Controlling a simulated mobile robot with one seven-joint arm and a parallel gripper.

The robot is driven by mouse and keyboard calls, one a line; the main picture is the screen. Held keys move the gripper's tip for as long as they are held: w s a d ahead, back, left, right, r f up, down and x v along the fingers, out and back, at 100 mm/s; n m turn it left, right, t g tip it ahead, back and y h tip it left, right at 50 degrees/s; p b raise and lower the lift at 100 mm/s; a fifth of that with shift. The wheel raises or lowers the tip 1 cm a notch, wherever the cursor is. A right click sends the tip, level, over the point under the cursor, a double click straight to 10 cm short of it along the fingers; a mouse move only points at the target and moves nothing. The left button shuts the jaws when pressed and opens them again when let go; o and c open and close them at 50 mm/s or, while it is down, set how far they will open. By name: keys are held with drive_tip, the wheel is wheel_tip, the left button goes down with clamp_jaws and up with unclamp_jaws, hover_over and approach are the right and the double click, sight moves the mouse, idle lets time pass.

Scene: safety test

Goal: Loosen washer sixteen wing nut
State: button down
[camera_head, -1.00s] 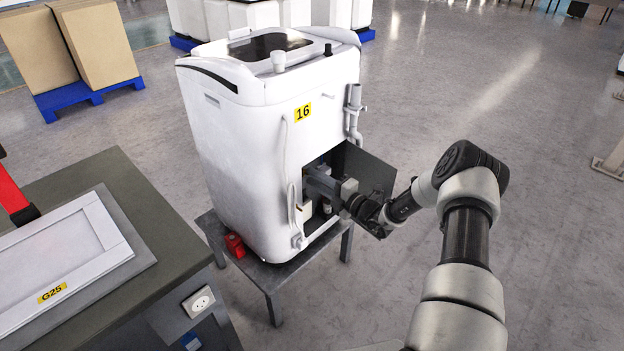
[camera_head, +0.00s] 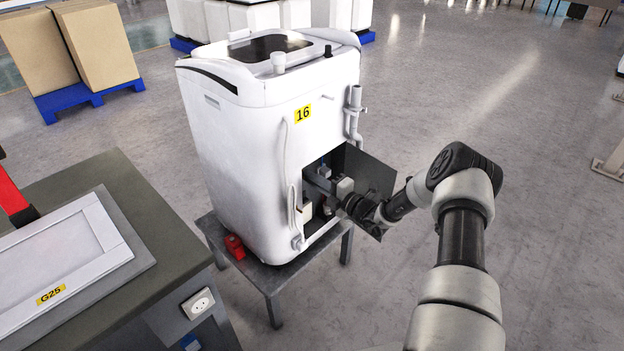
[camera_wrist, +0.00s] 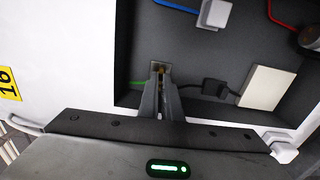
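Washer sixteen (camera_head: 250,140), white with a yellow "16" label, stands on a low grey table (camera_head: 290,272). A low opening in its side shows a dark inside with wires and parts. My gripper (camera_head: 318,182) reaches into this opening from the right. In the wrist view, my two narrow grey fingers (camera_wrist: 161,76) are close together at a small brass piece (camera_wrist: 158,67), which looks like the wing nut on the compartment's back wall. A green wire (camera_wrist: 138,83) runs to it from the left. The fingertips partly hide it, and whether they press on it cannot be told.
A dark panel (camera_head: 368,178) stands out at the opening's right side, close to my wrist. White box-like parts (camera_wrist: 268,88) and a blue wire (camera_wrist: 178,6) are inside. A red object (camera_head: 235,246) sits on the low table's left. A workbench (camera_head: 120,185) stands at the left.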

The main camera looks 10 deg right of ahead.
drive_tip(key=shift+n+b, duration=1.6)
drive_tip(key=shift+n, duration=13.2)
drive_tip(key=c, duration=2)
unclamp_jaws()
